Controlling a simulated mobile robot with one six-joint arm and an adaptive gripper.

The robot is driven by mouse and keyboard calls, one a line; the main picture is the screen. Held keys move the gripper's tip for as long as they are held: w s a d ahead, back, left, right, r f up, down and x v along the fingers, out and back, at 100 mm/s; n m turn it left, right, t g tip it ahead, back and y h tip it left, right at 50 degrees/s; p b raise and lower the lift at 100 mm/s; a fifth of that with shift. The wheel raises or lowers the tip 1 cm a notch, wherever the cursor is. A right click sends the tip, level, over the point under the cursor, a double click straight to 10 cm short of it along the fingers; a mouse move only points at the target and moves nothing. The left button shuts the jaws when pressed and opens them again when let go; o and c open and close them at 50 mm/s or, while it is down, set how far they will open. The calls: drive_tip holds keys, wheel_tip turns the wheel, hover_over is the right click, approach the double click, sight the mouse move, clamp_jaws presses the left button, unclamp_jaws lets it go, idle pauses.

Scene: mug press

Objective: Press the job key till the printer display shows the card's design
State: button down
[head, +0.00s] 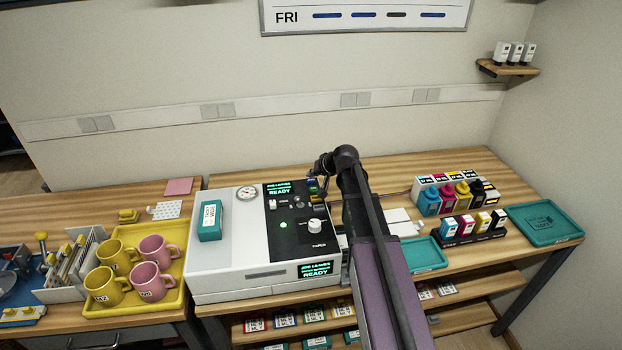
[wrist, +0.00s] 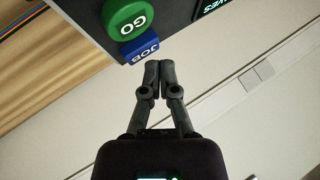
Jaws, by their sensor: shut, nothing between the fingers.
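The printer (head: 225,255) is a white box with a black control panel. Its top display (head: 280,188) and front display (head: 316,270) are lit; both show a small job line, hard to read, above READY. In the wrist view a display corner (wrist: 215,6) shows letters ending in "AVES". The blue JOB key (wrist: 141,50) sits beside the green GO key (wrist: 130,18). My gripper (wrist: 152,64) is shut and empty, its tips close by the JOB key; I cannot tell whether they touch. A pale patterned card (head: 166,210) lies left of the printer; its design is too small to make out.
A yellow tray (head: 180,297) with yellow and pink mugs stands left of the printer. A teal block (head: 211,220) sits on the printer's top. Ink bottles (head: 456,196) and teal trays (head: 545,220) are on the right. My arm covers the printer's right side.

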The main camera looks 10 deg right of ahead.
sight(312, 181)
drive_tip(key=shift+r, duration=0.3)
wheel_tip(312, 181, up, 5)
drive_tip(key=p, duration=0.5)
drive_tip(key=shift+f, duration=0.1)
idle(0.3)
drive_tip(key=shift+s, duration=0.1)
idle(0.8)
